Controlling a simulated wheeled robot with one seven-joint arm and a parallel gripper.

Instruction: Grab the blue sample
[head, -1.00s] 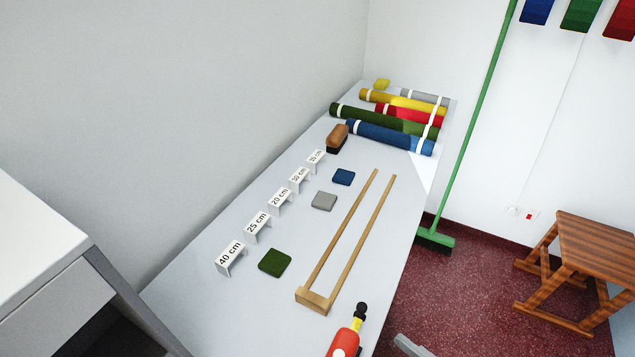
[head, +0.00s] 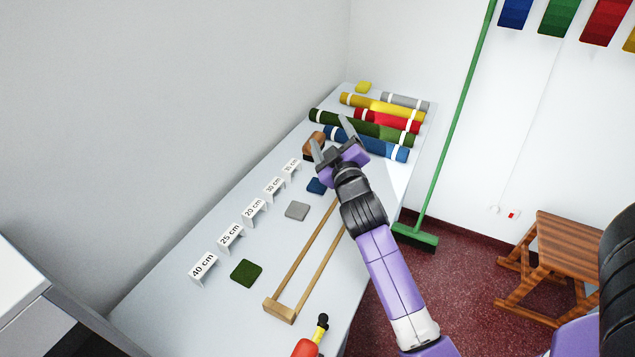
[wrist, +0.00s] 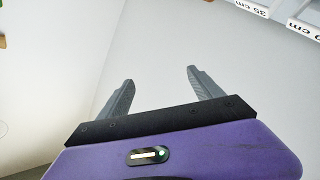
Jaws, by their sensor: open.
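The blue sample (head: 316,186) is a small flat square on the grey counter (head: 180,305), in front of the 30 and 35 cm signs. My gripper (head: 331,136) is open and empty above the counter, a little beyond the sample in the head view, and partly covers the brush. In the wrist view my open fingers (wrist: 158,88) have only a bare pale surface between them; the blue sample is not in that view. A grey sample (head: 297,211) and a green sample (head: 246,273) lie nearer on the counter.
Number signs (head: 231,238) line the wall side. Fabric rolls (head: 385,118) lie at the far end. A wooden frame (head: 280,309) with two long bars lies right of the samples. A red bottle (head: 306,347) is at the near edge. A broom (head: 455,130) leans beyond the counter.

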